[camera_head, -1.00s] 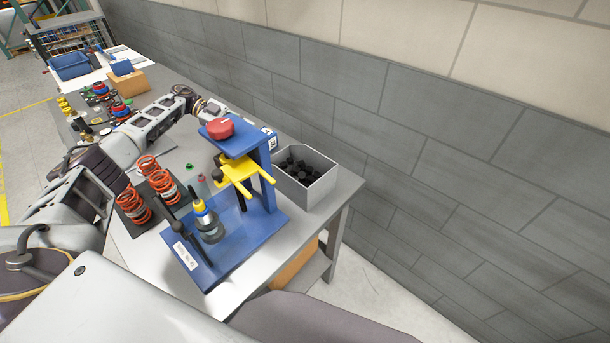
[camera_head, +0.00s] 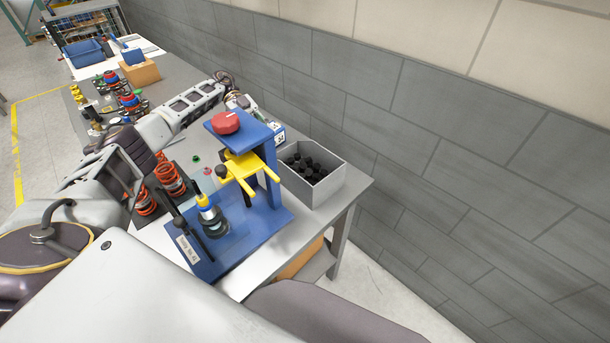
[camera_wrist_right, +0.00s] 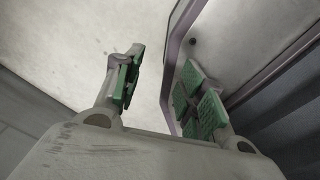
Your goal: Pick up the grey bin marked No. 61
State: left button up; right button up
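The grey bin (camera_head: 329,188) stands at the table's right end behind the blue fixture, upright and holding several black parts. No number on it is readable in the head view. My left arm reaches in from the left across the table, and its wrist (camera_head: 238,101) is behind the blue fixture, on the bin's left side. The left fingers are hidden by the fixture, so I cannot tell whether they touch the bin. My right gripper (camera_wrist_right: 163,75) shows in the right wrist view, with its green-padded fingers apart and nothing between them.
The blue fixture (camera_head: 262,222) with yellow fork and red knob (camera_head: 226,121) stands directly in front of the bin. Orange springs (camera_head: 169,178) stand left of it. A grey block wall (camera_head: 420,170) runs behind the table. The floor to the right is clear.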

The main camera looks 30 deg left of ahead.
pick_arm(q)
jog(key=p+x, duration=0.1)
jog(key=x, duration=0.5)
jog(key=shift+s+d+f+p, duration=0.1)
jog(key=shift+s+d+p, duration=0.1)
jog(key=shift+d+p, duration=0.1)
jog(key=shift+s+d+f, duration=0.1)
jog(key=shift+d+f, duration=0.05)
jog(key=shift+d, duration=0.2)
jog(key=shift+s+d+f, duration=0.15)
jog(key=shift+d+f, duration=0.05)
jog(key=shift+d, duration=0.15)
pick_arm(e)
jog(key=a+r, duration=0.1)
jog(key=s+a+r, duration=0.1)
jog(key=a, duration=0.1)
jog(key=shift+d, duration=0.1)
